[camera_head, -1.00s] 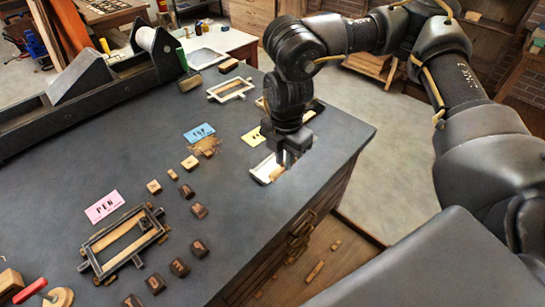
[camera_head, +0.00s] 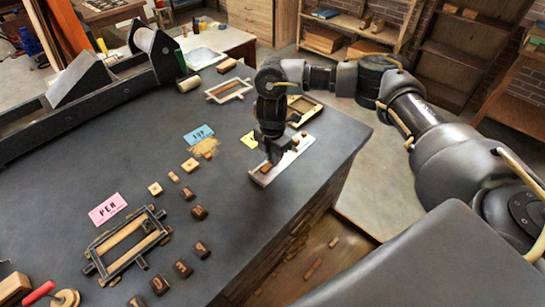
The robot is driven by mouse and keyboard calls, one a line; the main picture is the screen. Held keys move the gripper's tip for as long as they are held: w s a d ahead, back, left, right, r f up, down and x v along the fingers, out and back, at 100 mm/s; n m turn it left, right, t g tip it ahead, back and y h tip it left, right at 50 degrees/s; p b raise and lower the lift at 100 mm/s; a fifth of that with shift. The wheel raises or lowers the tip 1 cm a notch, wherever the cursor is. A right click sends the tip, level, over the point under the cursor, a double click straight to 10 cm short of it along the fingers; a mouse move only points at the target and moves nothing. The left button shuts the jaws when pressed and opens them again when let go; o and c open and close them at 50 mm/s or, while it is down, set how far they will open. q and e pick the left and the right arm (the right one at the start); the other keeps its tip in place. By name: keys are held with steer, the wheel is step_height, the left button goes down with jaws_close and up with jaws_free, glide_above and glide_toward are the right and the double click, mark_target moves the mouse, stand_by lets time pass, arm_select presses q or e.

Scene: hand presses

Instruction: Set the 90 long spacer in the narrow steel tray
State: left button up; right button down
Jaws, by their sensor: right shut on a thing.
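The narrow steel tray (camera_head: 256,179) is a slim pale metal tray near the right edge of the dark bench top. My right gripper (camera_head: 272,161) points down over the tray and is shut on a small wooden piece, which I take to be the long spacer (camera_head: 265,168). The piece shows at the fingertips, within the tray's outline. The fingers hide part of it, and I cannot tell whether it touches the tray floor. No length mark on it is readable. My left gripper is not in view.
A dark frame (camera_head: 101,247) with a wooden strip lies near the pink PEN card (camera_head: 107,209). Several small wood blocks lie between it and the blue card (camera_head: 198,135). Pale frames (camera_head: 226,92) and a hand press (camera_head: 72,85) stand farther back.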

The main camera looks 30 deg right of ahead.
steer(key=shift+w+f, duration=0.1)
steer(key=shift+f, duration=0.45)
steer(key=shift+f, duration=0.15)
steer(key=c, duration=1.4)
jaws_free()
steer(key=shift+r, duration=0.35)
step_height(320, 180, up, 12)
steer(key=shift+f+b, duration=0.15)
steer(key=shift+b, duration=0.55)
